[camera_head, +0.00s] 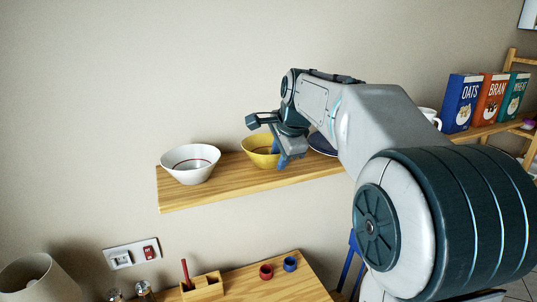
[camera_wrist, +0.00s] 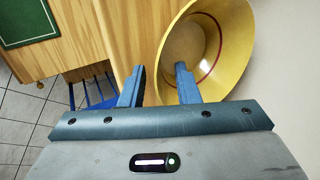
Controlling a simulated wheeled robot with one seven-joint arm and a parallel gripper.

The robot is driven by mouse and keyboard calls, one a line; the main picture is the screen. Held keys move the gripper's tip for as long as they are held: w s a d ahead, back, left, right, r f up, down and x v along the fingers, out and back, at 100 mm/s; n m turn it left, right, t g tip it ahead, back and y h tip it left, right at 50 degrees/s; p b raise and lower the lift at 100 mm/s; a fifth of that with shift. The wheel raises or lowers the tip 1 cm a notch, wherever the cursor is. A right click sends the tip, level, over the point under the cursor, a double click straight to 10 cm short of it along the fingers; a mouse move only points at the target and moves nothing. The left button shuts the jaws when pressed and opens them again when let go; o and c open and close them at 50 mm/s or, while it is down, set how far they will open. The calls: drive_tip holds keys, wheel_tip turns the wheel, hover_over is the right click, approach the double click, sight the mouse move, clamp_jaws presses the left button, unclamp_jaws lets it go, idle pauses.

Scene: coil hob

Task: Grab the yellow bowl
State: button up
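The yellow bowl (camera_head: 259,150) stands upright on the wooden wall shelf (camera_head: 220,187), right of a white bowl, partly hidden by my gripper. In the wrist view the yellow bowl (camera_wrist: 232,50) fills the upper right, with a dark red ring inside it. My gripper (camera_head: 281,160) is at the bowl's right front side. In the wrist view its two blue fingers (camera_wrist: 160,82) are apart. The right finger overlaps the bowl's inside and the left finger is outside, with the bowl's rim between them. I cannot tell whether either finger touches the bowl.
A white bowl (camera_head: 190,164) stands left on the shelf. A dark blue dish (camera_head: 322,144) lies right of my gripper, partly hidden by my arm. Boxes of oats (camera_head: 461,103), bran (camera_head: 491,100) and wheat stand farther right. A lower table (camera_head: 245,284) holds small items.

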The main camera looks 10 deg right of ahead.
clamp_jaws()
drive_tip(key=shift+r, duration=0.1)
